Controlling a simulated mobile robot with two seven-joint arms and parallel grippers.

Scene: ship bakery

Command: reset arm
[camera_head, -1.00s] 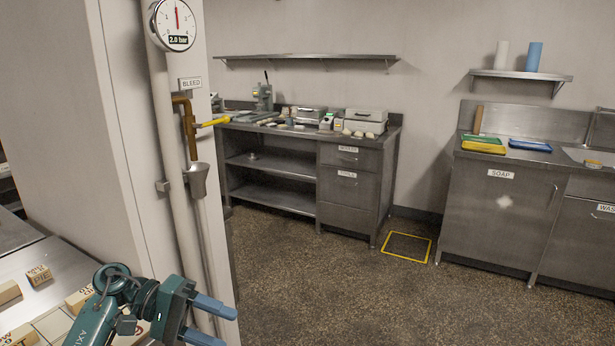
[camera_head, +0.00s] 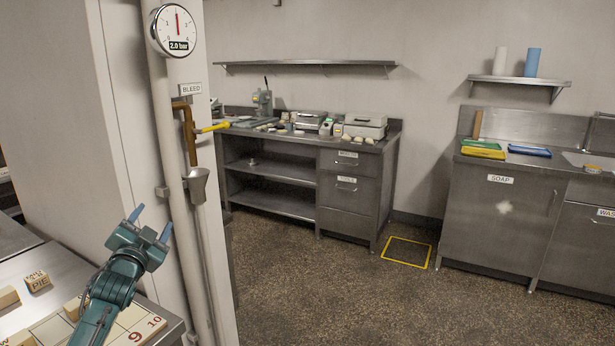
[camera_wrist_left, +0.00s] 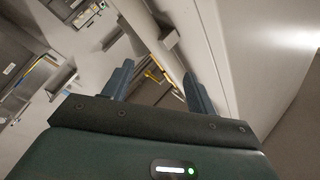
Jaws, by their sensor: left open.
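My left gripper (camera_head: 151,221) is at the lower left of the head view, above the far right edge of a steel table. Its teal arm comes in from the bottom left, and its two blue fingers point up, apart and empty. In the left wrist view the fingers (camera_wrist_left: 158,84) are spread with nothing between them. My right gripper is in neither view.
A white pillar with a pipe (camera_head: 171,130), gauge (camera_head: 174,30) and yellow valve handle (camera_head: 214,127) stands close to the left gripper. Wooden blocks (camera_head: 37,281) and a numbered board (camera_head: 136,322) lie on the table (camera_head: 60,262). The speckled floor (camera_head: 330,290) is clear.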

